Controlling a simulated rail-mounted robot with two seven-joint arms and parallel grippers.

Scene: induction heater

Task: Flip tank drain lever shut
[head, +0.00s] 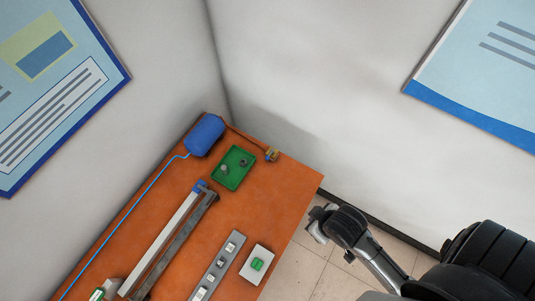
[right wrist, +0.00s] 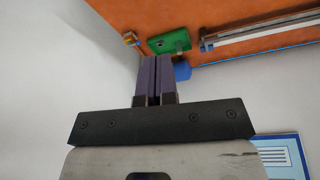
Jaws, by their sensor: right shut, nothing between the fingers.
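The blue tank (head: 205,135) lies at the far corner of the orange table, and part of it shows in the right wrist view (right wrist: 182,70) beyond my fingers. A thin pipe runs from it to a small brass-coloured valve (head: 272,154) with a blue part at the table's edge; this valve also shows in the right wrist view (right wrist: 130,39). The lever's position is too small to tell. My right gripper (head: 317,226) is beyond the table's right edge, apart from the valve. Its two dark fingers (right wrist: 154,76) are together and empty. My left gripper is not in view.
A long metal rail (head: 168,238), a grey strip with switches (head: 217,265) and a white box with a green button (head: 257,264) lie nearer. White walls stand close behind the table.

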